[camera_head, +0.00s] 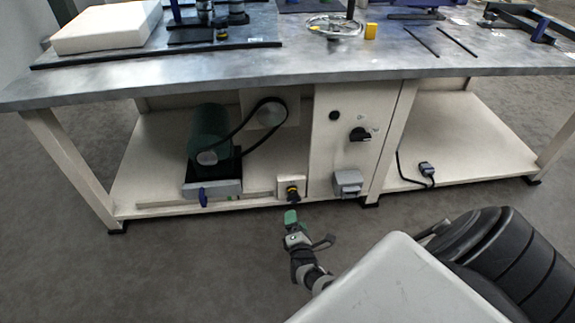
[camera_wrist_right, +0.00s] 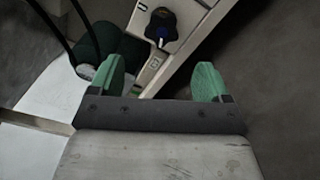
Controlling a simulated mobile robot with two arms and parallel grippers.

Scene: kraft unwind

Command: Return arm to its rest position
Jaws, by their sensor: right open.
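My right gripper (camera_head: 291,217) is in front of the bench's lower shelf, just below a small box with a black and yellow knob (camera_head: 292,190). In the right wrist view the two green fingertips of the gripper (camera_wrist_right: 156,82) stand apart with nothing between them. The dark knob (camera_wrist_right: 161,25) shows beyond the fingertips, apart from them. My right arm comes in from the lower right of the head view. My left gripper does not show.
A workbench with a grey top (camera_head: 300,68) stands ahead. Its lower shelf holds a green motor (camera_head: 207,130) with a black belt and a cream cabinet with a black rotary switch (camera_head: 360,134). A black plug (camera_head: 427,169) lies on the right shelf. Bare floor (camera_head: 170,270) is at the lower left.

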